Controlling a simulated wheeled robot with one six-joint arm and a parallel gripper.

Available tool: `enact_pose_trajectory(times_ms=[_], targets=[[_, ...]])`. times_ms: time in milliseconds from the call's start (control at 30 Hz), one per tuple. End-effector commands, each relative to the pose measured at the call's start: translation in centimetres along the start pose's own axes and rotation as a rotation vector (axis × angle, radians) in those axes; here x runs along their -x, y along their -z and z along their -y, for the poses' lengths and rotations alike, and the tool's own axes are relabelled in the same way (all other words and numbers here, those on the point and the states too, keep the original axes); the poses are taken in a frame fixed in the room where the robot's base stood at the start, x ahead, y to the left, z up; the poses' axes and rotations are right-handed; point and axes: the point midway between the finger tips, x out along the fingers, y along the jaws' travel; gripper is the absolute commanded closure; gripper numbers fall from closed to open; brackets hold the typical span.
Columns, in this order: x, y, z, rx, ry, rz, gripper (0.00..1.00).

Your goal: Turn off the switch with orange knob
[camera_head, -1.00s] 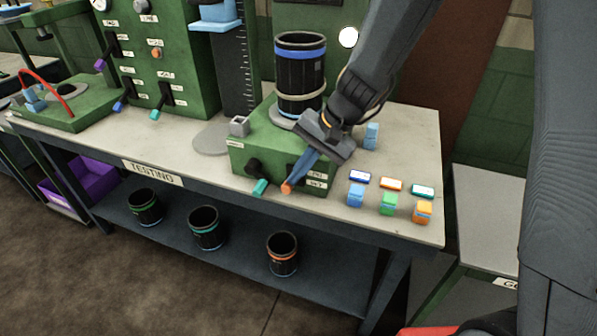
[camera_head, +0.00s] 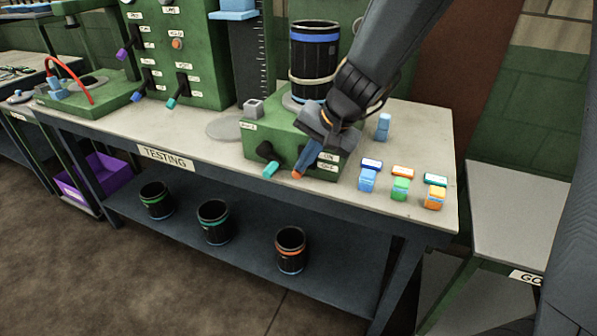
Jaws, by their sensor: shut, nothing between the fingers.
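The orange knob (camera_head: 297,174) is the tip of a switch lever on the front of a green machine box (camera_head: 225,150) on the testing table. My gripper (camera_head: 308,158) is shut, with its blue fingers pointing down at the front of the box, right by the orange knob. The fingers hide most of that lever, and I cannot tell whether they touch it. A second lever with a teal knob (camera_head: 270,169) sits just to the left on the same box. Small labels (camera_head: 328,162) show to the right of the orange-knob switch.
A black sleeve with a blue band (camera_head: 314,60) stands on the box. Small coloured blocks (camera_head: 400,188) sit at the table's right. Bins with coloured bands (camera_head: 290,250) stand on the lower shelf. Another panel (camera_head: 170,60) with levers stands at the left. The table front (camera_head: 352,203) is clear.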

Motion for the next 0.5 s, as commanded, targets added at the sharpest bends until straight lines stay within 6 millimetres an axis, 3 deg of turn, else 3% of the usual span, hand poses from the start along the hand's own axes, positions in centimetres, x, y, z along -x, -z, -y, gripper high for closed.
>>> enact_pose_trajectory(times_ms=[500], targets=[[-0.27, 0.22, -0.70, 0.004, -0.002, -0.038, 1.00]])
